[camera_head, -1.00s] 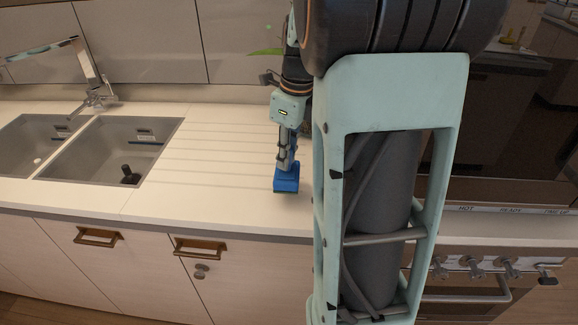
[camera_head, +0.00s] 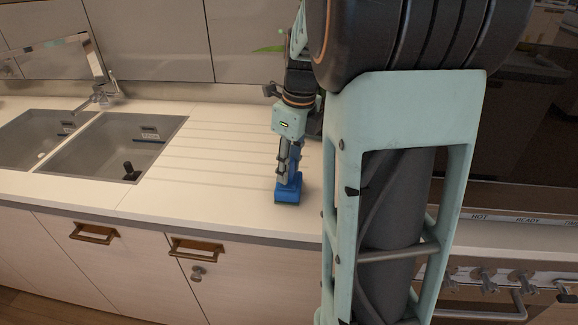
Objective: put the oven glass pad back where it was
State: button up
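The oven glass pad (camera_head: 288,193) is a small blue block with an upright blue grip part. It is at the white countertop, a little back from the front edge, right of the sink. I cannot tell for sure whether its underside touches the counter. My gripper (camera_head: 289,168) points down at the pad from above, its grey fingers closed around the upright part. The far finger is partly hidden.
A double sink (camera_head: 112,148) with a faucet (camera_head: 98,70) lies to the left. The grooved countertop (camera_head: 205,180) between sink and pad is clear. A dark oven front with knobs (camera_head: 488,282) is at right, partly hidden by my arm. A green leaf (camera_head: 268,49) shows behind my arm.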

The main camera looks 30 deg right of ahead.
aim_at(294, 183)
notch_tip(294, 183, up, 12)
jog(key=s+p, duration=0.1)
jog(key=p, duration=0.1)
jog(key=shift+s+d, duration=0.15)
jog(key=shift+d, duration=0.25)
dwell(0.5)
